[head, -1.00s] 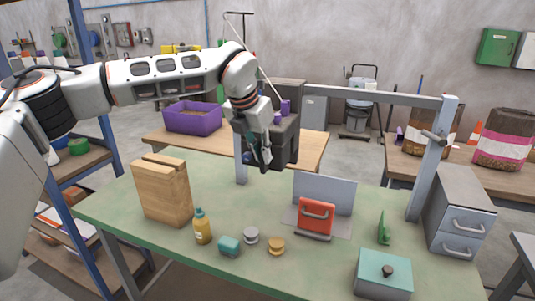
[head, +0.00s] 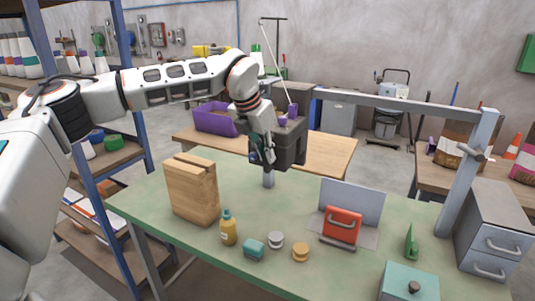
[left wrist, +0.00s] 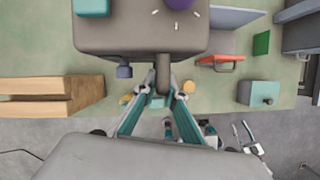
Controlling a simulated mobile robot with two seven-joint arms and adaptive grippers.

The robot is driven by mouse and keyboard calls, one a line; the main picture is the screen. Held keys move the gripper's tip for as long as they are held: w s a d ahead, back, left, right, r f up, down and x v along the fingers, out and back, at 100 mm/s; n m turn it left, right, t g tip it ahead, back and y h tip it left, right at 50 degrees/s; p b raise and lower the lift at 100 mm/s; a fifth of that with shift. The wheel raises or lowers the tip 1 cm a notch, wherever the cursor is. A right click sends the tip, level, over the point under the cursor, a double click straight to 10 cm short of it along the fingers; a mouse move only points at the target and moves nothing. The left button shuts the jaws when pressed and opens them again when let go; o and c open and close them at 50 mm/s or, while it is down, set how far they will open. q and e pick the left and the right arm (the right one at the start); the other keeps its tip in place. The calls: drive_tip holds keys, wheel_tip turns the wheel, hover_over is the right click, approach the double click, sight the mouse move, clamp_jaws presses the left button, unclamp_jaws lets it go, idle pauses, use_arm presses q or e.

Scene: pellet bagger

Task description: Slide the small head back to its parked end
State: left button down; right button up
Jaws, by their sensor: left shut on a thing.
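The small head, a dark grey box (head: 292,146), hangs on the left part of a grey overhead rail (head: 400,103), by the left post (head: 268,179). My left gripper (head: 263,157) is at the head's front left. In the left wrist view the head (left wrist: 140,37) fills the top middle, and a dark grey bar (left wrist: 163,72) sticks out from it between my left fingertips (left wrist: 163,80). The gripper is shut on this handle.
A purple bin (head: 214,118) stands behind.

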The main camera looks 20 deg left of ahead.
use_arm(q)
drive_tip(key=c, duration=2.1)
unclamp_jaws()
drive_tip(key=shift+r, duration=0.15)
drive_tip(key=v, duration=1.1)
drive_tip(key=shift+s+a+r, duration=0.1)
drive_tip(key=shift+s+r, duration=0.1)
drive_tip(key=shift+r, duration=0.1)
